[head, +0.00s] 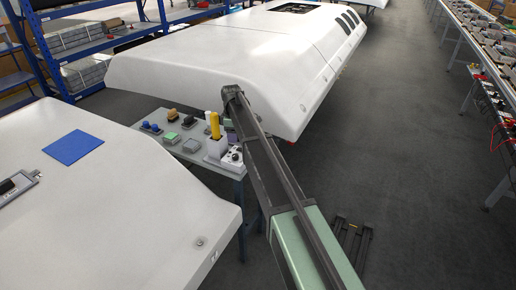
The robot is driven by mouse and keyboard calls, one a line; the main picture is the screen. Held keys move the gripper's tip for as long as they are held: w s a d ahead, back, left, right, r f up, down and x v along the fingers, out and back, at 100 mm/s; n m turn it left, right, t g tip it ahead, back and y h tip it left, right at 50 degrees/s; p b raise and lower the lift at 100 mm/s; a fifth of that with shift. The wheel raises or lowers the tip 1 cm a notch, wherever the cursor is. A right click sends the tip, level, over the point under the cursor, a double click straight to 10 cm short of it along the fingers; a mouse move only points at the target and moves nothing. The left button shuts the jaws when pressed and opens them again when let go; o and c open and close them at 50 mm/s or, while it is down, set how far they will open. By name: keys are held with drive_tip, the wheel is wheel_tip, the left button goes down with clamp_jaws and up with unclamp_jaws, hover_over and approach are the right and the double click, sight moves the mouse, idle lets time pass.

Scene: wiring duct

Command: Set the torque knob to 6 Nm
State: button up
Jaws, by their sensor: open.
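A small grey worktable (222,168) stands between the two white body panels. On its near right corner is a white unit (235,156) with small dark round parts that may be knobs. I cannot tell which is the torque knob, and no scale or 6 Nm mark can be read. My arm reaches from the bottom right up to a dark joint above the table's right end. It hides part of that end. I cannot make out my gripper or its fingers.
Blue, brown and grey-green items (192,145) sit further left. A large white panel (225,60) lies behind, another (110,215) in front left. Grey floor (400,130) is clear to the right.

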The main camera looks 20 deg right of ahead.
sight(235, 155)
wheel_tip(235, 155, down, 11)
drive_tip(key=b, duration=1.1)
drive_tip(key=shift+a+f, duration=0.1)
drive_tip(key=shift+a, duration=0.05)
drive_tip(key=shift+c, duration=0.2)
drive_tip(key=c, duration=0.9)
